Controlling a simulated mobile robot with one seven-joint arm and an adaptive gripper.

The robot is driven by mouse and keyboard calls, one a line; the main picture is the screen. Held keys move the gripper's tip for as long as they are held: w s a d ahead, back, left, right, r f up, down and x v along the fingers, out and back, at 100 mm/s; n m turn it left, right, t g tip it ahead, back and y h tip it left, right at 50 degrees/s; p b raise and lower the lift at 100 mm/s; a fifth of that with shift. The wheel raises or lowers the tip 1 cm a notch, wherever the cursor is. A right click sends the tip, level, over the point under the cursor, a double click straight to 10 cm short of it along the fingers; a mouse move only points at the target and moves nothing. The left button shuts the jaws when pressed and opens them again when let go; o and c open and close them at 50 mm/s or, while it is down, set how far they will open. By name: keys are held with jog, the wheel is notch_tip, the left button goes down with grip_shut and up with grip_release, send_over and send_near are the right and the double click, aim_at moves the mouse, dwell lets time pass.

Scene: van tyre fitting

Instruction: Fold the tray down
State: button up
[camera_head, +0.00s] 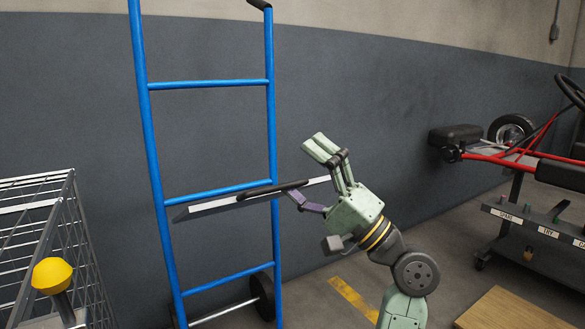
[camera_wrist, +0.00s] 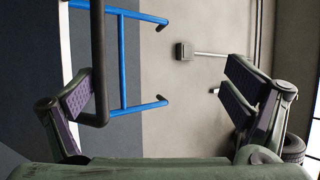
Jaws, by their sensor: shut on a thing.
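The tray (camera_head: 205,208) is a thin grey panel seen nearly edge-on in the head view. It lies close to level, rising slightly to the right, in front of the blue hand truck. A black bar handle (camera_head: 262,192) runs along it and also shows upright in the wrist view (camera_wrist: 98,60). My gripper (camera_head: 303,169) is at the tray's right end, its fingers well apart around the handle and edge. In the wrist view the handle lies against the left finger pad, and the right pad stands clear of it. The tray's hinge is not clearly visible.
The blue hand truck (camera_head: 155,140) stands upright near the dark wall. A wire cage (camera_head: 35,205) and a yellow knob (camera_head: 52,275) are at the left. A red-framed kart (camera_head: 515,150) on a stand and a wooden board (camera_head: 505,312) are at the right. Floor between is clear.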

jog(key=s+d, duration=0.1)
jog(key=s+d+b, duration=0.1)
jog(key=d, duration=0.1)
jog(key=shift+d+f, duration=0.1)
jog(key=shift+d, duration=0.15)
jog(key=shift+c, duration=0.2)
jog(key=shift+s+d, duration=0.25)
jog(key=shift+d, duration=0.2)
jog(key=c, duration=0.6)
jog(key=shift+d+f+b, duration=0.15)
jog(key=shift+f+b, duration=0.15)
jog(key=shift+f, duration=0.05)
jog(key=c, duration=0.4)
jog(key=shift+w+a, duration=0.15)
jog(key=shift+a, duration=0.1)
jog(key=shift+c, duration=0.5)
